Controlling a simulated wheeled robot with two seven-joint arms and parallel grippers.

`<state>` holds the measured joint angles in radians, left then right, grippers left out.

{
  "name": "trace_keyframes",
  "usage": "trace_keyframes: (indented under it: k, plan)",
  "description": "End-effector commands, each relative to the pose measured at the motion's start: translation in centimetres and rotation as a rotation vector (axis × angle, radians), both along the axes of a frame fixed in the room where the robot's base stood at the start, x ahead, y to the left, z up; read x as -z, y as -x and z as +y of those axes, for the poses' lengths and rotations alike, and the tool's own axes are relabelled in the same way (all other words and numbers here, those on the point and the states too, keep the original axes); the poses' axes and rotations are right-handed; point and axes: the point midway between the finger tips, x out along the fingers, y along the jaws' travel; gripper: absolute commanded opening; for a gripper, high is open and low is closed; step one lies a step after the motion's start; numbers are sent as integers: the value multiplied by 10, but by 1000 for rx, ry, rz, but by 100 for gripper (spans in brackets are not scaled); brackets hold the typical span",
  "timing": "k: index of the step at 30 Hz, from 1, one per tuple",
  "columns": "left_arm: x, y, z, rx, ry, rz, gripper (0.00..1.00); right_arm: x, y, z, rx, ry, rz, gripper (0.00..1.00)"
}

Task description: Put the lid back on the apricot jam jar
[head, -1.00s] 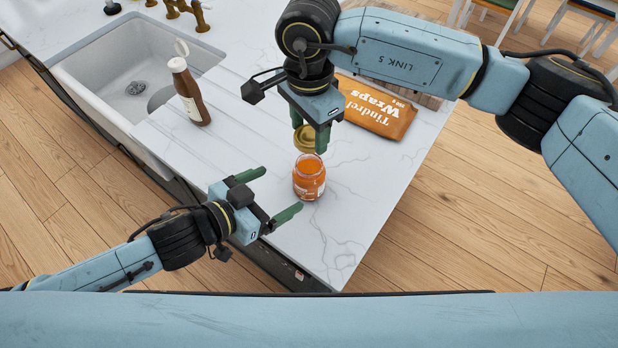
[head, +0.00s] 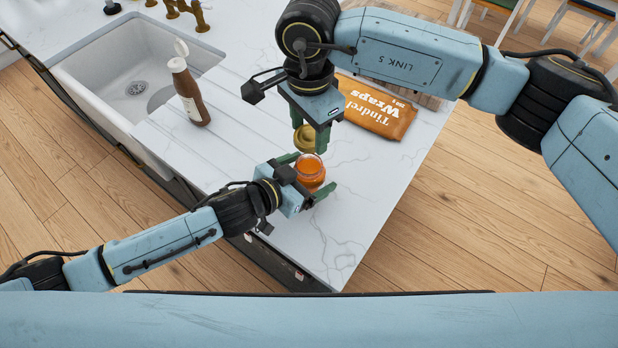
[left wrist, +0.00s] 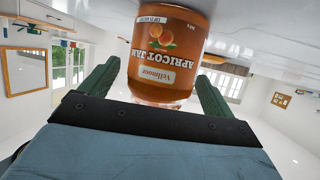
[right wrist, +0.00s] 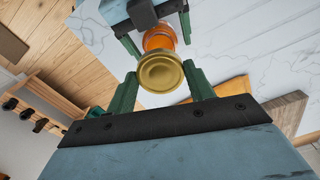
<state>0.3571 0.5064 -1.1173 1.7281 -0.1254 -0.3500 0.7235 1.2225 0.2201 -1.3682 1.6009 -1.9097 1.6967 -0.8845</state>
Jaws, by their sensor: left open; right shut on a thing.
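The apricot jam jar (head: 311,172) is a glass jar of orange jam standing without its lid on the white worktop. Its label shows in the left wrist view (left wrist: 168,50), where the picture is upside down. My left gripper (head: 311,174) is open, with one finger on either side of the jar. A gap shows between the jar and the fingers in the left wrist view. My right gripper (head: 311,139) is shut on the gold lid (right wrist: 160,73) and holds it above and slightly behind the jar. The lid also shows in the head view (head: 305,140), partly hidden by the fingers.
A brown bottle with an open white cap (head: 188,92) stands by the sink (head: 110,70). An orange wraps packet (head: 375,106) lies behind and right of the jar. The worktop (head: 345,215) is clear right of the jar, up to its edge.

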Motion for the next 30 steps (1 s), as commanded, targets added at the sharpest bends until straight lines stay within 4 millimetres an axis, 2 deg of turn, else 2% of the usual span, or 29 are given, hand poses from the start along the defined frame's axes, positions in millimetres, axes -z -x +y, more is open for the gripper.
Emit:
trace_keyframes:
  k: [2, 15, 19, 27, 30]
  plan:
    - [0, 0, 0, 0, 0, 0, 81, 0, 0, 0, 0, 0, 0, 32]
    - [0, 0, 0, 0, 0, 0, 23, 0, 0, 0, 0, 0, 0, 32]
    - [0, 0, 0, 0, 0, 0, 22, 6, 0, 0, 0, 1, 2, 32]
    - [0, 0, 0, 0, 0, 0, 22, 44, 2, 1, 0, 3, 2, 32]
    - [0, 0, 0, 0, -1, 1, 22, 50, 1, 2, 1, 1, 1, 32]
